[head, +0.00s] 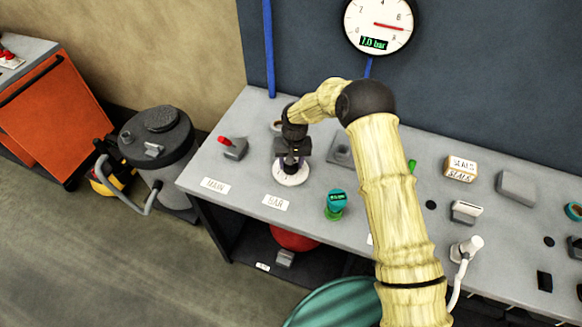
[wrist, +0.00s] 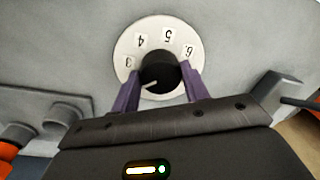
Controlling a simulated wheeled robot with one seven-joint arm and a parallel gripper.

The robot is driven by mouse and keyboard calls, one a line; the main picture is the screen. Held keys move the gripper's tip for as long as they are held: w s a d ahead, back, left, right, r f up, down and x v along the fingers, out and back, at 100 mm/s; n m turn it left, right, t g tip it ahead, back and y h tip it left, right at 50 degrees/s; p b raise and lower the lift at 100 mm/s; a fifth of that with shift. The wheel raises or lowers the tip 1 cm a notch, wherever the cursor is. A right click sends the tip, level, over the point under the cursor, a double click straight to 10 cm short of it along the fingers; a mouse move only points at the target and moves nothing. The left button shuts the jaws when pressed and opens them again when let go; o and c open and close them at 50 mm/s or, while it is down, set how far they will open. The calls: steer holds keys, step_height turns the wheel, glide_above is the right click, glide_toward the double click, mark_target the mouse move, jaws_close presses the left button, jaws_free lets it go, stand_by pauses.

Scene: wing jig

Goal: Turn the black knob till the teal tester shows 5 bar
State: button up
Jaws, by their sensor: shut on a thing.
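The black knob (wrist: 160,71) sits at the centre of a white dial (wrist: 126,48) with the numbers 3, 4, 5 and 6 visible. Its white pointer line is toward the lower left of the wrist view, away from those numbers. My gripper (wrist: 160,82) is shut on the knob, one purple finger on each side. In the head view my gripper (head: 290,163) is over the dial (head: 292,179) and hides most of the knob. The teal tester (head: 336,197) stands on a green base right of the dial; its display digits are too small to read surely.
A round wall gauge (head: 378,25) has a red needle and a green readout that looks like 7.0 bar. A red-handled switch (head: 233,147) is left of the dial. A BAR label (head: 275,203) lies in front. My arm crosses the bench right of the tester.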

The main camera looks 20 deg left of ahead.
steer(key=n+b, duration=0.2)
steer(key=n, duration=0.2)
steer(key=shift+w+a+n+b, duration=0.1)
steer(key=shift+w+n+b, duration=0.05)
steer(key=shift+n+b, duration=0.2)
steer(key=n+b, duration=0.2)
steer(key=n, duration=0.8)
steer(key=shift+w+r+h+b, duration=0.1)
steer(key=shift+h+b, duration=0.2)
steer(key=shift+b, duration=0.05)
steer(key=n, duration=0.4)
steer(key=shift+a+r+n, duration=0.1)
steer(key=shift+n, duration=0.25)
steer(key=o, duration=1)
